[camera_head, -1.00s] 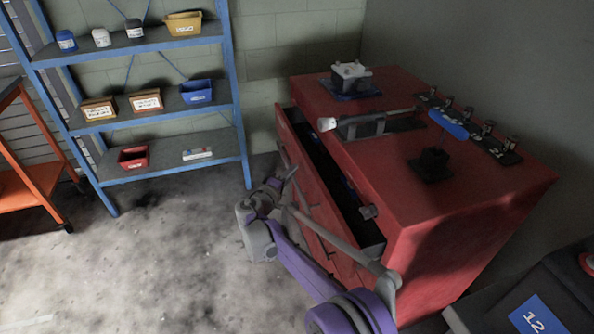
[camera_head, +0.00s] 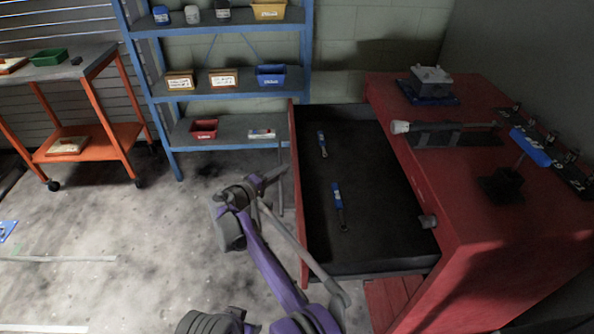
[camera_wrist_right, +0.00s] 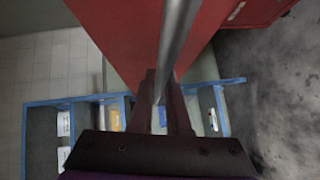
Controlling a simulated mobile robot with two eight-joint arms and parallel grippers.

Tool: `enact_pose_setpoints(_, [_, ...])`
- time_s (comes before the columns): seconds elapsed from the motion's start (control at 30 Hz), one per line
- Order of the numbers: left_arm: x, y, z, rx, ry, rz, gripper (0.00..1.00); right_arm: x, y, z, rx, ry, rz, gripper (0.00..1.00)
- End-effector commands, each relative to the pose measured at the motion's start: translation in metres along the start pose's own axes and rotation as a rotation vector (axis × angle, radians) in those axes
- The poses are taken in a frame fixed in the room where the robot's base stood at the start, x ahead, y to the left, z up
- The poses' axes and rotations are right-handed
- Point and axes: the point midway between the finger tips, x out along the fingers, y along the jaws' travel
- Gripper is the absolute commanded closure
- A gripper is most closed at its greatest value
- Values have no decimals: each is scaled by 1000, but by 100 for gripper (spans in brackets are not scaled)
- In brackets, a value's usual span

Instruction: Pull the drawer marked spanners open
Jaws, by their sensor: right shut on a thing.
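The red drawer (camera_head: 298,190) at the top of the red cabinet stands pulled well out. Its dark inside shows two blue-handled tools (camera_head: 337,197) (camera_head: 322,144) lying apart. A thin grey handle bar (camera_head: 281,195) runs along the drawer's front. My right gripper (camera_head: 277,175) is at this bar, its fingers shut on it. In the right wrist view the bar (camera_wrist_right: 178,40) passes between the fingers (camera_wrist_right: 160,95) beside the red front. No spanners marking is readable on the drawer. My left gripper is not in view.
The red cabinet (camera_head: 460,190) carries a vise-like block (camera_head: 430,78) and other fittings on top. A blue shelf rack (camera_head: 225,95) with small bins stands at the back wall. An orange cart (camera_head: 90,140) is at the left. The floor left of the drawer is clear.

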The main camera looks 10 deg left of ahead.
Motion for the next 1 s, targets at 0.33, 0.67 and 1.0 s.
enact_pose_setpoints(0.33, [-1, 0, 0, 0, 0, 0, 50, -11, -4, -11, 0, -2, -1, 100])
enact_pose_setpoints(0.67, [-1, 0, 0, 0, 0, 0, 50, -11, -4, -11, 0, -2, -1, 78])
enact_pose_setpoints(1.0, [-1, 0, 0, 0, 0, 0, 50, -11, -3, -11, 0, -1, 0, 55])
